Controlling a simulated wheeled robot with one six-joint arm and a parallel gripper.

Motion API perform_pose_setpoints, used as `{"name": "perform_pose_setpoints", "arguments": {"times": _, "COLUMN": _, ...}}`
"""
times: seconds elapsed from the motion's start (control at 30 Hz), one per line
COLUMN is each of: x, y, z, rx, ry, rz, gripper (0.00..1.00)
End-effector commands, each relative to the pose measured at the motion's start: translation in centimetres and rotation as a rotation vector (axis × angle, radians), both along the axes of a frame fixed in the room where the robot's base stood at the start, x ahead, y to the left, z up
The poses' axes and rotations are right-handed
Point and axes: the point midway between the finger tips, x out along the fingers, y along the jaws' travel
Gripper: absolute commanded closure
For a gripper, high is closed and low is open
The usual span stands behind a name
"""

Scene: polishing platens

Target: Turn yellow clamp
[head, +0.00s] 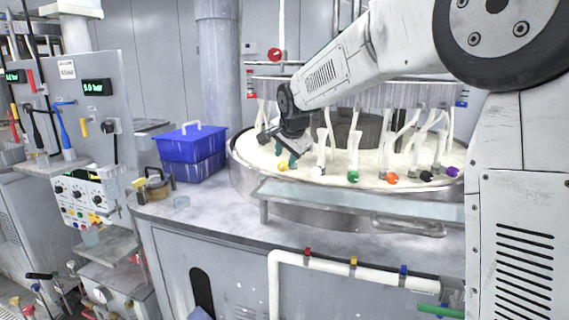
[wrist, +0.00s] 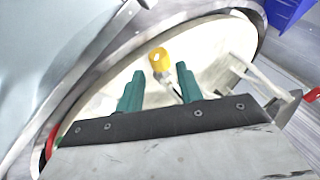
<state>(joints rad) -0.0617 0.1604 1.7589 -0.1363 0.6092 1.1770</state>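The yellow clamp (head: 283,167) is a small yellow knob at the left end of a row of coloured knobs on the round platen machine. In the head view my gripper (head: 292,156) is low over the left part of the platen, close to the yellow clamp. Whether a finger touches the clamp cannot be told.
White (head: 316,171), green (head: 352,176), orange (head: 391,179), black (head: 426,176) and purple (head: 452,171) knobs continue to the right. A clear shelf (head: 350,194) crosses the platen's front. A blue box (head: 192,145) stands left. A white pipe (head: 330,262) runs in front.

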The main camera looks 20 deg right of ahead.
Motion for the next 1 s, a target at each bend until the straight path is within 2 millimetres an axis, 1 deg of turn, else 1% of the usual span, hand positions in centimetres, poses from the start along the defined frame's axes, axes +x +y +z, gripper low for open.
{"name": "perform_pose_setpoints", "arguments": {"times": 0.03, "x": 0.5, "y": -0.1, "z": -0.8, "rx": 0.000, "ry": 0.002, "rz": 0.000, "gripper": 0.64}}
{"name": "perform_pose_setpoints", "arguments": {"times": 0.1, "x": 1.1, "y": -0.1, "z": -1.6, "rx": -0.001, "ry": 0.002, "rz": 0.001, "gripper": 0.64}}
{"name": "perform_pose_setpoints", "arguments": {"times": 0.23, "x": 1.8, "y": -0.1, "z": -2.7, "rx": -0.001, "ry": 0.001, "rz": 0.002, "gripper": 0.64}}
{"name": "perform_pose_setpoints", "arguments": {"times": 0.33, "x": 2.1, "y": -0.1, "z": -3.0, "rx": 0.000, "ry": 0.001, "rz": 0.002, "gripper": 0.64}}
{"name": "perform_pose_setpoints", "arguments": {"times": 0.57, "x": 2.2, "y": -0.1, "z": -3.1, "rx": -0.002, "ry": 0.000, "rz": 0.002, "gripper": 0.64}}
{"name": "perform_pose_setpoints", "arguments": {"times": 0.6, "x": 2.2, "y": -0.1, "z": -3.1, "rx": -0.002, "ry": 0.000, "rz": 0.002, "gripper": 0.66}}
{"name": "perform_pose_setpoints", "arguments": {"times": 0.67, "x": 2.2, "y": -0.1, "z": -3.1, "rx": -0.002, "ry": 0.000, "rz": 0.002, "gripper": 0.83}}
{"name": "perform_pose_setpoints", "arguments": {"times": 0.7, "x": 2.2, "y": -0.1, "z": -3.1, "rx": -0.001, "ry": 0.001, "rz": 0.003, "gripper": 0.94}}
{"name": "perform_pose_setpoints", "arguments": {"times": 0.73, "x": 2.2, "y": -0.1, "z": -3.1, "rx": -0.001, "ry": 0.001, "rz": 0.003, "gripper": 0.96}}
{"name": "perform_pose_setpoints", "arguments": {"times": 1.0, "x": 2.2, "y": -0.1, "z": -3.0, "rx": -0.015, "ry": 0.017, "rz": 0.003, "gripper": 0.96}}
